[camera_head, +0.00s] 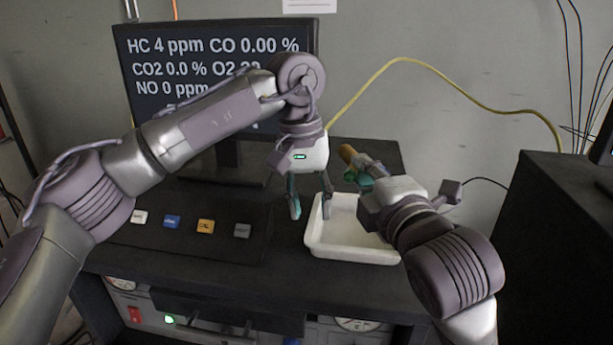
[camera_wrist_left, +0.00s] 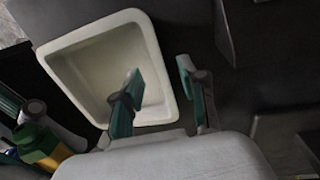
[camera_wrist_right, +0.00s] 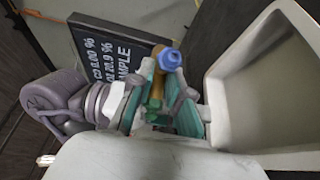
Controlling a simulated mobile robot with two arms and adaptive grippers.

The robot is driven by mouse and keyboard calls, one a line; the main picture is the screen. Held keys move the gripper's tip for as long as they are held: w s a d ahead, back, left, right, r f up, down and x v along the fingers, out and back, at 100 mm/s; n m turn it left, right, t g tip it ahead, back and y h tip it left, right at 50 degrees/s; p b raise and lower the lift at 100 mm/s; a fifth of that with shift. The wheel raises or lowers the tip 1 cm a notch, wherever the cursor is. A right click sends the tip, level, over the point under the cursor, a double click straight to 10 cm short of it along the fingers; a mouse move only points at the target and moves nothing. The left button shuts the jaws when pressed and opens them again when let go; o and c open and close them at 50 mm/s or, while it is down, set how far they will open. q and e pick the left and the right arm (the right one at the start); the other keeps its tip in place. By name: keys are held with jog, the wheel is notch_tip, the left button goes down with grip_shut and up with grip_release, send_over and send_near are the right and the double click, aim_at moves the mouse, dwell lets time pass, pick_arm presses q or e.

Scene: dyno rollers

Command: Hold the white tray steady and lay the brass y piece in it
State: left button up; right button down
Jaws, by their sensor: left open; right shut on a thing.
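The white tray (camera_head: 350,252) lies on the dark bench, empty inside as far as I see. My left gripper (camera_head: 310,208) is open at the tray's left side. In the left wrist view its fingers (camera_wrist_left: 160,74) straddle the tray wall (camera_wrist_left: 157,58), one over the inside and one outside, with visible gaps to the wall. My right gripper (camera_head: 364,172) is shut on the brass y piece (camera_head: 347,152), above the tray's back edge. In the right wrist view the brass piece (camera_wrist_right: 157,92) sits between the fingers, with a blue end (camera_wrist_right: 169,60) sticking out.
A monitor (camera_head: 150,75) stands behind my left arm. A panel with several coloured buttons (camera_head: 172,221) is left of the tray. A black cabinet (camera_head: 560,250) stands at the right. A yellow hose (camera_head: 440,72) runs along the wall.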

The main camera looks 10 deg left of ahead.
pick_arm(q)
jog(key=shift+d+f, duration=0.15)
jog(key=shift+f, duration=1.25)
jog(key=shift+c, duration=0.2)
grip_shut()
